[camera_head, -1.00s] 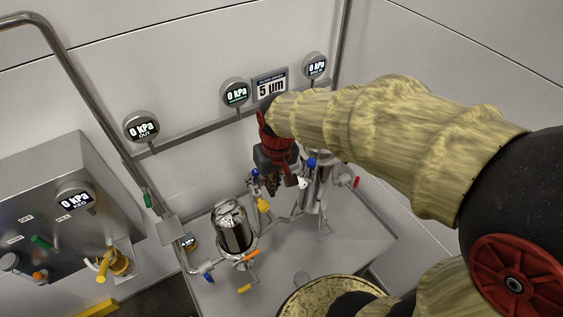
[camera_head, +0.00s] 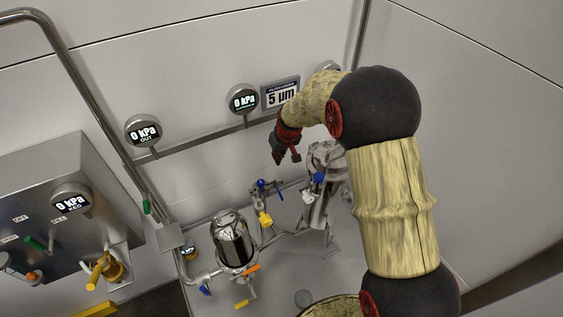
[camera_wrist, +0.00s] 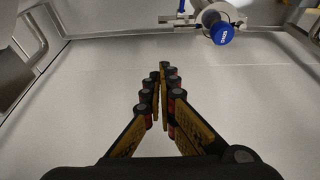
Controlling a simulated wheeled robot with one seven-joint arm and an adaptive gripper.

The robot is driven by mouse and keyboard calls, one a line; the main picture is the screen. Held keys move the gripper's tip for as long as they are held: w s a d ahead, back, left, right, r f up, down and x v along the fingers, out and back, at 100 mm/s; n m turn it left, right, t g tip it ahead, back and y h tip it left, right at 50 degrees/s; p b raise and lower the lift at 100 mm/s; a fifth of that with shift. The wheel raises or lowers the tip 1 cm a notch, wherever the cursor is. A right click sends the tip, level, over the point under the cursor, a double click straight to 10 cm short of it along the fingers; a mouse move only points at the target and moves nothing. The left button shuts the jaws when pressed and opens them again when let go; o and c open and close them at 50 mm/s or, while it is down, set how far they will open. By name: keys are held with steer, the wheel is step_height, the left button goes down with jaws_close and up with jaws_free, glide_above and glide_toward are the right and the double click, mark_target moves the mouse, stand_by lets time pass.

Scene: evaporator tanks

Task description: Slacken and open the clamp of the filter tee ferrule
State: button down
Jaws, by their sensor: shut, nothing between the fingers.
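My gripper (camera_head: 278,160) hangs in the air beside the back wall, above the pipe fittings. It is shut and empty; its fingers (camera_wrist: 163,80) come close together in the wrist view. A steel filter body (camera_head: 318,208) with a blue knob (camera_head: 318,177) stands to its lower right. A blue-handled fitting (camera_head: 263,184) with a yellow part (camera_head: 264,218) below it lies to its lower left. The wrist view shows a blue round cap (camera_wrist: 222,33) on a metal fitting, beyond and apart from the fingertips. I cannot make out which part is the filter tee's clamp.
A shiny domed vessel (camera_head: 233,238) with orange handles stands on the grey surface at lower centre. A control box (camera_head: 55,200) is at left. Gauges and a "5 µm" display (camera_head: 281,94) line the wall. The surface in front of my fingers looks bare.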

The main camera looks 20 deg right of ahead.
mark_target(270, 190)
step_height(270, 190, down, 8)
steer(key=s+b, duration=0.1)
steer(key=b, duration=0.2)
steer(key=shift+s+r, duration=0.2)
